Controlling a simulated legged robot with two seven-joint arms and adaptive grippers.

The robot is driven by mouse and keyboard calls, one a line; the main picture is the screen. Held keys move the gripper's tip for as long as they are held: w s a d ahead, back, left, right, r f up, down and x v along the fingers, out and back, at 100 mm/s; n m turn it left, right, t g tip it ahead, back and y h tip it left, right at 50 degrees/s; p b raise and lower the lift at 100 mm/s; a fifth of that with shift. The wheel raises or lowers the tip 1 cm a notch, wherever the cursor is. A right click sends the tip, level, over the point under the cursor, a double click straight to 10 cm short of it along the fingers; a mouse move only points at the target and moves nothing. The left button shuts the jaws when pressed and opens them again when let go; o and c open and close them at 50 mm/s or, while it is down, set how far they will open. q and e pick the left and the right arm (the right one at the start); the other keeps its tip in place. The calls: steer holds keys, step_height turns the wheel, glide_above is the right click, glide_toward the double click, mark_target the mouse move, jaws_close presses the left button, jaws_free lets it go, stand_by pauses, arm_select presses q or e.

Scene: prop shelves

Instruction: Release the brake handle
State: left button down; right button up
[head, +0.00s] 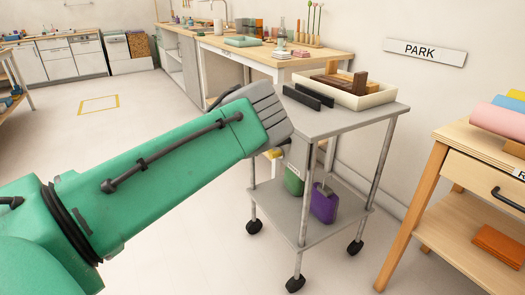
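A grey wheeled cart (345,120) stands right of centre on black casters. No brake handle can be made out clearly. A small yellow piece (274,153) shows just below the cart top at its left side, partly behind my arm; I cannot tell what it is. My green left arm reaches from the lower left to the cart's left edge. Its grey ridged end, at my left gripper (268,110), covers part of the cart's near left side. The fingers are hidden, so open or shut does not show. My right gripper is out of view.
The cart carries a cream tray (376,99) of wooden blocks and two black bars (315,95); a purple container (323,204) is on its lower shelf. A PARK sign (425,51) hangs behind. A wooden stand (440,205) is at right. Floor left is clear.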

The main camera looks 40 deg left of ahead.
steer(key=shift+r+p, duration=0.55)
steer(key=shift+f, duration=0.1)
